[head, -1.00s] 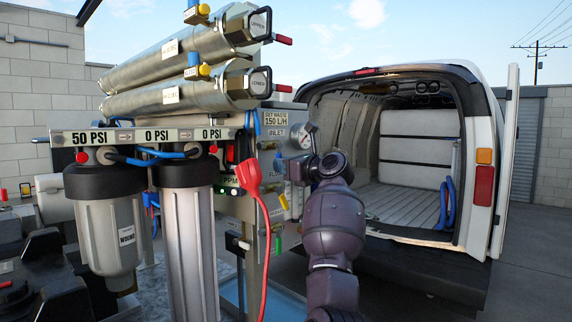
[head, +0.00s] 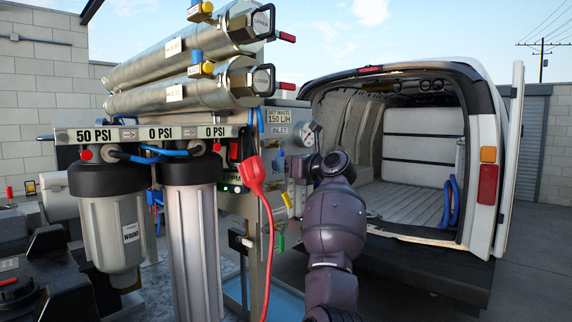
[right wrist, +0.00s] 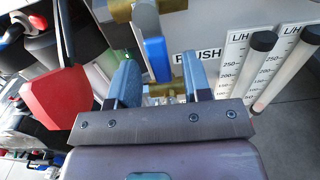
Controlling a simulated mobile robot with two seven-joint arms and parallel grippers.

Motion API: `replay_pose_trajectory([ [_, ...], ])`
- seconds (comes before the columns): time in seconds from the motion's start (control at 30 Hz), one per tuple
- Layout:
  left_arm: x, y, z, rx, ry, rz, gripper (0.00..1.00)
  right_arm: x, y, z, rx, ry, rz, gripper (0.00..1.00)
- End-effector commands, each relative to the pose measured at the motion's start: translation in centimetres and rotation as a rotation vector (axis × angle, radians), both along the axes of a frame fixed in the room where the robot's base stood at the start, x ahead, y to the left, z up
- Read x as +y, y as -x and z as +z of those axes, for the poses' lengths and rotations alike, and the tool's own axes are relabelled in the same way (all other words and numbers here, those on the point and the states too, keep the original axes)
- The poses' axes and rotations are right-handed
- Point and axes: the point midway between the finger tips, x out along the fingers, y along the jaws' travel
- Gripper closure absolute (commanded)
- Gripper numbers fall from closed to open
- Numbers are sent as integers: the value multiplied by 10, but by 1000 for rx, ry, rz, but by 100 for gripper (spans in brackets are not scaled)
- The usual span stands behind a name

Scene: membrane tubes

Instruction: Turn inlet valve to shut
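A blue lever handle (right wrist: 154,58) on a brass fitting (right wrist: 163,6) shows in the right wrist view, beside the FLUSH label (right wrist: 198,56). I cannot tell for certain that this is the inlet valve. My right gripper (right wrist: 162,70) is open, its two fingers apart, with the blue handle lying between and beyond the tips. Contact is not visible. In the head view my right gripper (head: 298,168) is at the panel, its fingers mostly hidden. My left gripper is not in view.
A red plug (head: 252,173) with a cable hangs close left of my right gripper; it also shows in the wrist view (right wrist: 54,97). Two flow tubes (right wrist: 249,67) stand on the right there. Filter housings (head: 112,225) stand left. An open van (head: 400,190) stands behind.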

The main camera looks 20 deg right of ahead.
Motion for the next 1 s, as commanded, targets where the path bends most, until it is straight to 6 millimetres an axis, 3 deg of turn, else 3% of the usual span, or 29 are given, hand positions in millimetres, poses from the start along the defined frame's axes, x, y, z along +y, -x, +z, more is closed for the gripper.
replay_pose_trajectory([
  [0.37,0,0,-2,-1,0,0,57,-4,8,1,-4,2,-2,55],
  [0.8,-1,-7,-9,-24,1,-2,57,-31,75,0,-4,2,-3,55],
  [1.0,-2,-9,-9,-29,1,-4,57,-40,94,0,-3,1,-1,55],
])
